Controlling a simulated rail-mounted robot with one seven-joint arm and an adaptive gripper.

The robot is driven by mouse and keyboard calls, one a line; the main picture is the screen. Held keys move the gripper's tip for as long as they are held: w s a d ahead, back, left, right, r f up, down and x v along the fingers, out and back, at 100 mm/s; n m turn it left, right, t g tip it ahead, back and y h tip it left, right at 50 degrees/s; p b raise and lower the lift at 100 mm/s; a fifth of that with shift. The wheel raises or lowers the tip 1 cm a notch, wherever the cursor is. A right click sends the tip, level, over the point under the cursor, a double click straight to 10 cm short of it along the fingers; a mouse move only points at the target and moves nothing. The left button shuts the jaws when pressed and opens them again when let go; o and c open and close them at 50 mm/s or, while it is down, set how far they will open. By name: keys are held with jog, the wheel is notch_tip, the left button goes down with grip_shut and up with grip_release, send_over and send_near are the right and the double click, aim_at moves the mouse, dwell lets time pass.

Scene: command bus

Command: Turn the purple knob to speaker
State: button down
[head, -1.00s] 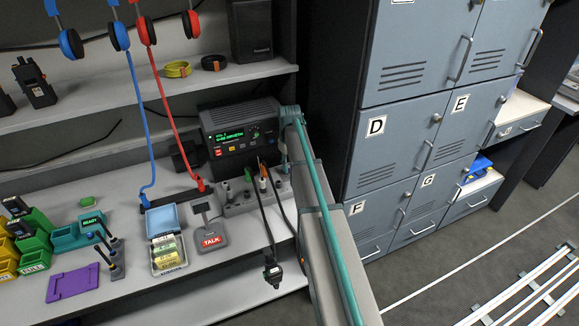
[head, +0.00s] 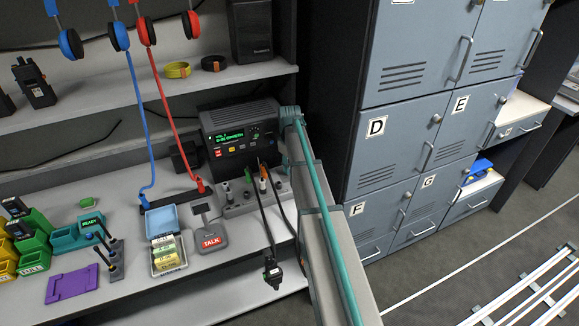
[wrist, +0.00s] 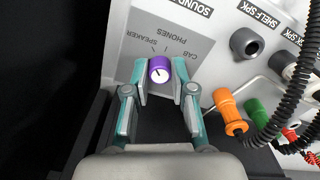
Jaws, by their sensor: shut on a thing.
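The purple knob (wrist: 159,69) sits on a grey label plate (wrist: 190,70) of a pale panel in the wrist view. My gripper (wrist: 160,80) is shut on the knob, with one teal fingertip on each side of it. The plate carries the words SPEAKER and CAB PHONES, upside down in this view, with short tick marks above the knob. The knob's face has a small pointer mark, but which tick it faces is too small to tell. In the head view the knob and fingertips are hidden by my arm beside the radio.
An orange plug (wrist: 229,107), a green plug (wrist: 257,112) and coiled black cables (wrist: 290,75) crowd the panel's right side. In the head view a radio unit (head: 240,130) stands behind, with grey lockers (head: 400,120) to the right.

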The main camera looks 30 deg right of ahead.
jog(key=c, duration=1)
grip_release()
jog(key=shift+o, duration=0.2)
jog(key=shift+r, duration=0.1)
notch_tip(320, 180, up, 12)
